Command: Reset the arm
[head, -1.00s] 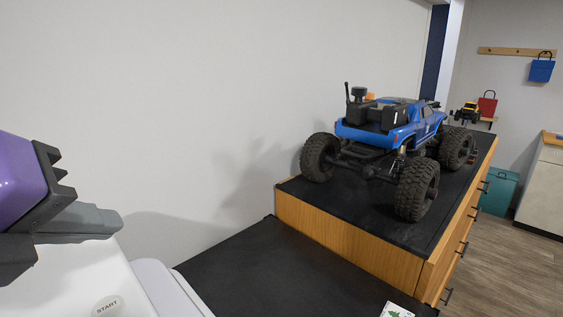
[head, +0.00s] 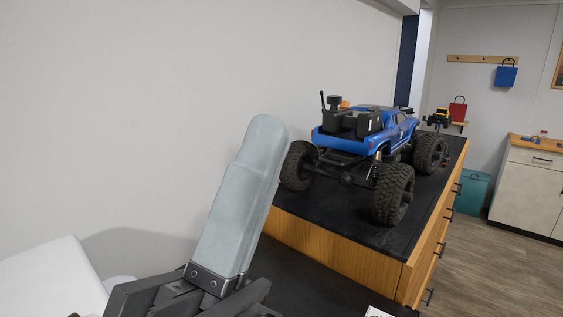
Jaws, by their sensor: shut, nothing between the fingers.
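My gripper (head: 266,122) stands large in the lower middle of the head view. Its pale grey fingers point up and lean a little right, pressed together and empty. Its dark grey base is at the bottom edge. The fingers overlap the left side of the blue RC crawler (head: 365,133) in the picture, and I cannot tell how far apart they are. The crawler has large black tyres and sits on a raised black counter top (head: 345,210).
The raised counter has wooden drawers (head: 431,240) with dark handles on its right side. A lower black surface (head: 310,285) lies in front of it. A white machine (head: 50,280) is at lower left. A teal bin (head: 474,190) and a cabinet (head: 530,185) stand beyond open floor (head: 490,270).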

